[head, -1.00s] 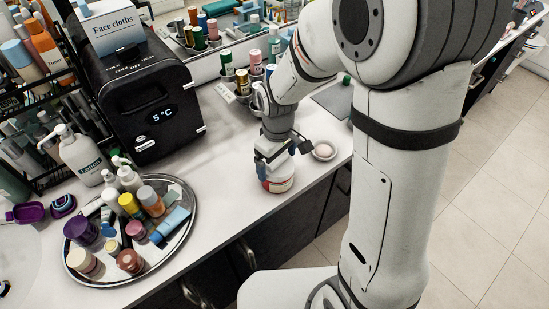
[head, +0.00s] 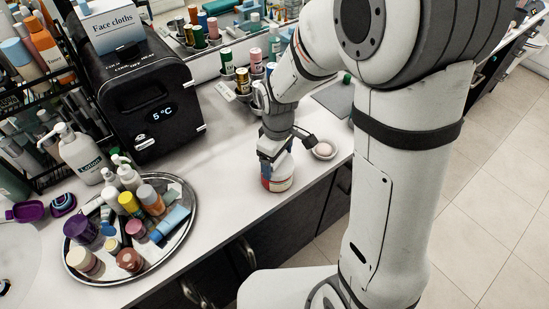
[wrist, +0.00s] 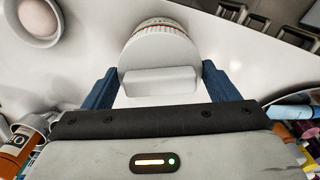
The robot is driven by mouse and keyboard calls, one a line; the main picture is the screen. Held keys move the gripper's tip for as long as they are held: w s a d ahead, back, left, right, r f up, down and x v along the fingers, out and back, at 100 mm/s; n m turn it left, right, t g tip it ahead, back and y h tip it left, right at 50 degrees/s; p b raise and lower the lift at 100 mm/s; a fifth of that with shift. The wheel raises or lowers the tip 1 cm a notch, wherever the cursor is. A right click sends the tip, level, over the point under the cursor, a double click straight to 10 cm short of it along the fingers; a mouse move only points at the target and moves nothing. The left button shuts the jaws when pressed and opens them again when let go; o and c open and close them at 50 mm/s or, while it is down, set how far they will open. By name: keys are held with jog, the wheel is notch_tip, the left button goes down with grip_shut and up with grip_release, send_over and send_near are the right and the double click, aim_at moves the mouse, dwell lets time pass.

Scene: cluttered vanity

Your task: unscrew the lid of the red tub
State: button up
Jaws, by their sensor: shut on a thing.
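The red tub (head: 278,180) stands upright near the counter's front edge, with a red and pale label on its side. In the wrist view its white lid (wrist: 158,52) has a raised grip bar (wrist: 160,82) across it, and a bit of the tub's reddish printed side (wrist: 158,22) shows beyond the rim. My gripper (wrist: 160,72) comes from above, its blue fingers on either side of the lid's bar, shut on the lid. In the head view my gripper (head: 274,152) hides most of the lid. I cannot tell whether the lid is loose.
A small dish (head: 324,150) stands close right of the tub. A round silver tray (head: 186,243) crowded with bottles and jars lies to the left. A black cooler box (head: 150,105) and a cup holder (head: 240,88) stand behind. Counter between tray and tub is clear.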

jog(key=shift+n, duration=1.3)
jog(key=n, duration=0.4)
jog(key=shift+b, duration=0.3)
jog(key=shift+n, duration=0.3)
jog(key=n, duration=0.4)
jog(key=shift+n, duration=0.3)
jog(key=shift+f, duration=0.1)
jog(key=shift+n, duration=0.6)
jog(key=n, duration=0.3)
jog(key=shift+b, duration=0.35)
